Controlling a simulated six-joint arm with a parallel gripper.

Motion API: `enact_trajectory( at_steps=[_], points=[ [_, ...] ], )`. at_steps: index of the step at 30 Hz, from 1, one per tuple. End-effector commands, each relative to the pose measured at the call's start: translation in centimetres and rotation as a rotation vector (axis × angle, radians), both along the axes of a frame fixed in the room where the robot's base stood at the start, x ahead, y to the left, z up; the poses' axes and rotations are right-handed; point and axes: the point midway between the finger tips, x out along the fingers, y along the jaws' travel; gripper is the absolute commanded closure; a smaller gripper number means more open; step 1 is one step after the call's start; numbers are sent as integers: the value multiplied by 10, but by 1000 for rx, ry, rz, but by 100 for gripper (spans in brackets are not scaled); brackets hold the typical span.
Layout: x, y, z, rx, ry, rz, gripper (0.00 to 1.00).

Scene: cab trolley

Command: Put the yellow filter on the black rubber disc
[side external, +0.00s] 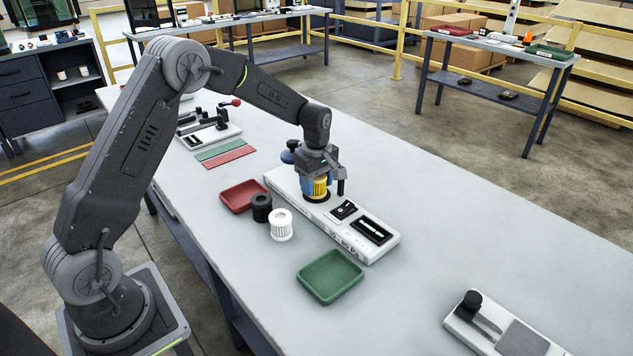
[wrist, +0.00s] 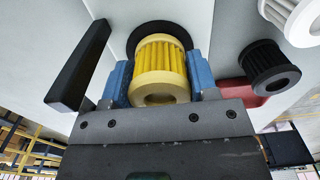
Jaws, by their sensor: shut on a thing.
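The yellow filter (side external: 320,188) is a ribbed cylinder, held upright between the jaws of my gripper (side external: 319,178). In the wrist view the filter (wrist: 160,70) sits between two blue finger pads, one on each side. The black rubber disc (side external: 317,199) is on the white test unit, directly under the filter. Its dark rim (wrist: 143,30) shows around the filter's far end in the wrist view. I cannot tell whether the filter touches the disc or hangs just above it.
The white unit (side external: 392,246) carries a switch and a lit display. A black filter (side external: 262,208), a white filter (side external: 281,226), a red tray (side external: 236,198) and a green tray (side external: 331,297) stand nearby. A black bar (wrist: 85,65) is left of the jaws in the wrist view.

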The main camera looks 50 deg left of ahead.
Motion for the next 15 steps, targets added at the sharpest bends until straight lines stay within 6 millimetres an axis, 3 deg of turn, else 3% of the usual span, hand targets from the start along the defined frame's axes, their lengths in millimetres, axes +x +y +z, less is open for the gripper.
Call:
enact_trajectory(
  at_steps=[9,10,15],
  points=[
    [0,0,-3,0,-1,0,70],
    [0,0,-3,0,-1,0,44],
    [0,0,-2,0,-1,0,27]
  ],
)
